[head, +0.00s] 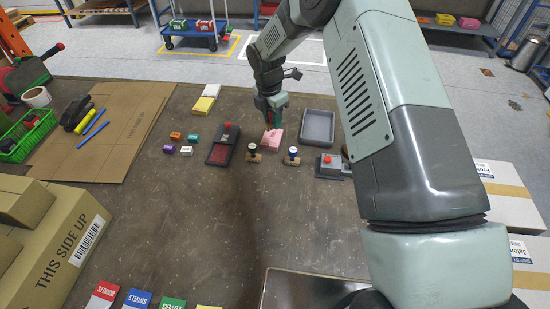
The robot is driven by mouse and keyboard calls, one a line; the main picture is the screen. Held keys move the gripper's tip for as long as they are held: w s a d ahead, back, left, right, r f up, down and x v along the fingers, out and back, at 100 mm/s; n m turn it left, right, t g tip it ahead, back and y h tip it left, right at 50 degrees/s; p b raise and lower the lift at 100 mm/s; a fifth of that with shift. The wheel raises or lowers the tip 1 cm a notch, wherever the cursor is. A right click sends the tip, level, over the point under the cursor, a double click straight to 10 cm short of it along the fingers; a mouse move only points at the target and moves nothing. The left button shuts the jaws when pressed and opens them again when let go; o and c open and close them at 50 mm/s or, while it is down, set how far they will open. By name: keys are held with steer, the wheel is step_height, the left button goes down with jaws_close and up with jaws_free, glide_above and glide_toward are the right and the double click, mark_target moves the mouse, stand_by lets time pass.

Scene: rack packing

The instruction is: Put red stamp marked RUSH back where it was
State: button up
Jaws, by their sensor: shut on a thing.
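My gripper (271,120) points down over a pink block (271,140) in the middle back of the table. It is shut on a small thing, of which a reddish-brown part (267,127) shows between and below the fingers. This looks like the red stamp, but its RUSH marking cannot be read. I cannot tell whether it touches the pink block. A stamp with a dark top (253,152) stands left of the block, and a stamp with a blue top (292,155) stands to the right.
A red-and-black pad case (221,146) lies left of the stamps. A grey tray (317,127) and a grey device with a red knob (330,165) are to the right. Small coloured blocks (176,137) lie further left. The table's middle front (215,220) is clear.

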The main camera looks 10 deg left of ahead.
steer(key=s+d+m, duration=0.1)
steer(key=s+m, duration=0.3)
steer(key=m, duration=0.5)
glide_above(278, 161)
steer(key=shift+g+h, duration=0.4)
steer(key=f, duration=0.4)
steer(key=shift+a+f, duration=0.25)
steer(key=shift+a, duration=0.1)
steer(key=shift+f, duration=2.3)
steer(key=o, duration=0.6)
steer(key=shift+f, duration=0.15)
steer(key=r, duration=0.4)
steer(key=a+r, duration=0.1)
steer(key=r, duration=0.7)
steer(key=shift+a+r, duration=0.25)
